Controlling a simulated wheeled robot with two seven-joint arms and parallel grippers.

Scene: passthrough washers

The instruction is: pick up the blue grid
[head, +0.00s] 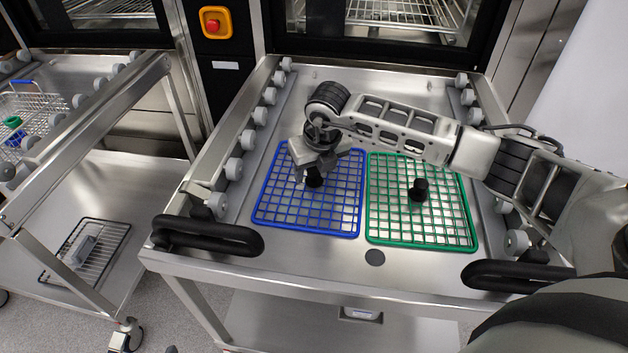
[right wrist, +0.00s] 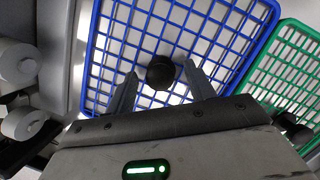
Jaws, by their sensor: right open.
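The blue grid (head: 334,217) lies flat on the steel cart top, left of a green grid (head: 440,230). A black knob (head: 314,178) stands up from its middle. My right gripper (head: 314,172) is over the blue grid at this knob, pointing down. In the right wrist view the blue grid (right wrist: 262,22) fills the upper middle, and the black knob (right wrist: 160,73) sits between the two spread fingers of my right gripper (right wrist: 160,88), with gaps on both sides. The gripper is open and holds nothing. My left gripper is not in view.
The green grid has its own black knob (head: 419,189) and lies close beside the blue one. White rollers (head: 248,139) line both cart sides. Black handles (head: 208,236) stick out at the front corners. A second cart (head: 85,190) with a wire basket (head: 38,115) stands at left.

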